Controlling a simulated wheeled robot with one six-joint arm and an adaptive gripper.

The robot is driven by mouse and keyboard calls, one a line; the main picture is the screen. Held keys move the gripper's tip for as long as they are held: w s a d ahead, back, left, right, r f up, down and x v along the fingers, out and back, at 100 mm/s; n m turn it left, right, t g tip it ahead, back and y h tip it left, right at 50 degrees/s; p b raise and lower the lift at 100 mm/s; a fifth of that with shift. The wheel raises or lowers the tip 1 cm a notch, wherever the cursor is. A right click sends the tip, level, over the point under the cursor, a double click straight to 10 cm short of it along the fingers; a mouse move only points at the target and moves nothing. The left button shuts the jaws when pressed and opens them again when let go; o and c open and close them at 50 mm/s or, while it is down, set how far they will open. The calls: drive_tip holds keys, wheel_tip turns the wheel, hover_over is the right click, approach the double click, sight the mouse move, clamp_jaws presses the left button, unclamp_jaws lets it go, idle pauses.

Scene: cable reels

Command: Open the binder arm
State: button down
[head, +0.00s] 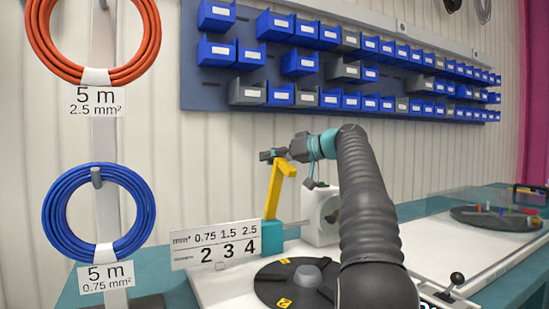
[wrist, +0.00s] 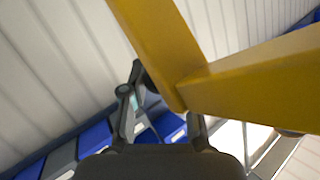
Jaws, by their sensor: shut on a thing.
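The binder arm (head: 273,192) is a yellow bar that stands nearly upright, leaning slightly, on a teal block (head: 271,236), with a short yellow piece at its top pointing right. My gripper (head: 272,156) is at the top of this bar in the head view. In the wrist view the yellow binder arm (wrist: 165,45) fills the upper middle and right and passes between the fingers of my gripper (wrist: 165,108). The gripper is shut on it. The exact contact of the fingertips is partly hidden by the yellow bar.
A black round turntable (head: 297,284) lies on the white bench in front of the teal block. A white box (head: 320,214) stands right behind my arm. A sign with numbers (head: 216,244) is at left. Blue and grey bins (head: 300,65) hang on the wall.

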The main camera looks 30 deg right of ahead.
drive_tip(key=shift+w+d+f, duration=0.15)
drive_tip(key=shift+w+f, duration=0.05)
drive_tip(key=shift+f, duration=0.45)
drive_tip(key=c, duration=0.9)
unclamp_jaws()
drive_tip(key=shift+o, duration=0.2)
drive_tip(key=shift+r, duration=0.1)
drive_tip(key=shift+s+r, duration=0.15)
drive_tip(key=v, duration=1.1)
drive_tip(key=shift+s+d, duration=0.2)
drive_tip(key=shift+d, duration=0.05)
drive_tip(key=shift+r, duration=0.1)
